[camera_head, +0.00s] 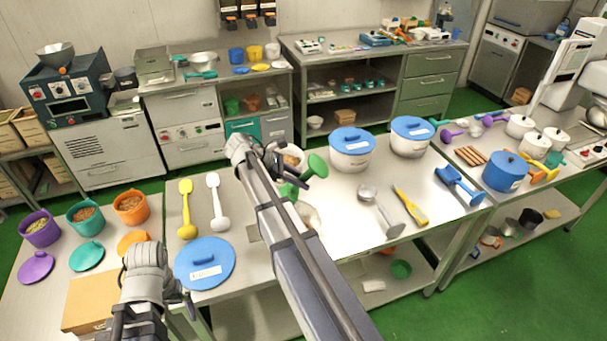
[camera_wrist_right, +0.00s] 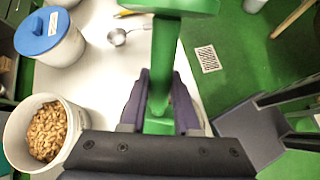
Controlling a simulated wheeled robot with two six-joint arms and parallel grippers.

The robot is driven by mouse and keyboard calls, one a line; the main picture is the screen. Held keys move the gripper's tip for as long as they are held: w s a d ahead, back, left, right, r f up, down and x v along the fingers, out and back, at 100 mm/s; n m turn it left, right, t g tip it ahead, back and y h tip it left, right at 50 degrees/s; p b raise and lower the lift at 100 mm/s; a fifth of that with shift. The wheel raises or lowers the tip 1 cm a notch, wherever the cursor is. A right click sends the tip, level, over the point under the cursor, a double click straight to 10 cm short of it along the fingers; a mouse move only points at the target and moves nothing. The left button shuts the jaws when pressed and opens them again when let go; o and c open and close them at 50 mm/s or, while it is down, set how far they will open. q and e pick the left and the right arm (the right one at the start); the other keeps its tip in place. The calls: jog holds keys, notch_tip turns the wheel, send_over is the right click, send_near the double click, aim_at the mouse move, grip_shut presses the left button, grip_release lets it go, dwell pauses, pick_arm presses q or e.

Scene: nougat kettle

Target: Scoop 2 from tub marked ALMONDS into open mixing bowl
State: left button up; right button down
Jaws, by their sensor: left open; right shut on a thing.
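My right gripper (camera_head: 290,180) is shut on a green scoop (camera_head: 318,165). In the right wrist view the scoop's handle (camera_wrist_right: 164,75) runs between the fingers; its bowl's contents are not visible. A white tub of almond-like pieces (camera_wrist_right: 45,130) stands open beside the gripper. In the head view this tub (camera_head: 293,155) is partly hidden behind my right gripper. Its marking is not readable. A pale round object (camera_head: 310,215), perhaps the mixing bowl, is mostly hidden by my right arm. My left gripper (camera_head: 183,298) is open and empty at lower left, near a blue lid (camera_head: 205,274).
Two blue-lidded white tubs (camera_head: 351,152) (camera_head: 411,138) stand right of the open tub. A metal ladle (camera_head: 378,205), yellow tool (camera_head: 410,205) and blue scoop (camera_head: 458,187) lie right. Yellow (camera_head: 186,205) and white (camera_head: 217,200) scoops lie left. Small open tubs (camera_head: 85,216) stand far left.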

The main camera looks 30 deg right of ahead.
jog(key=r+t+y+p, duration=0.1)
jog(key=y+p, duration=0.1)
jog(key=p, duration=0.1)
jog(key=r+t+y+p, duration=0.1)
jog(key=t+p, duration=0.1)
jog(key=p, duration=0.1)
jog(key=r+t+y+p, duration=0.1)
jog(key=y+p, duration=0.1)
jog(key=p, duration=0.1)
jog(key=shift+s+r+m+y, duration=0.2)
jog(key=shift+r+m+y, duration=0.1)
jog(key=shift+m, duration=0.1)
jog(key=shift+w+t+y+p, duration=0.15)
jog(key=shift+t+y+p, duration=0.35)
jog(key=shift+t+y, duration=0.4)
jog(key=shift+w, duration=0.1)
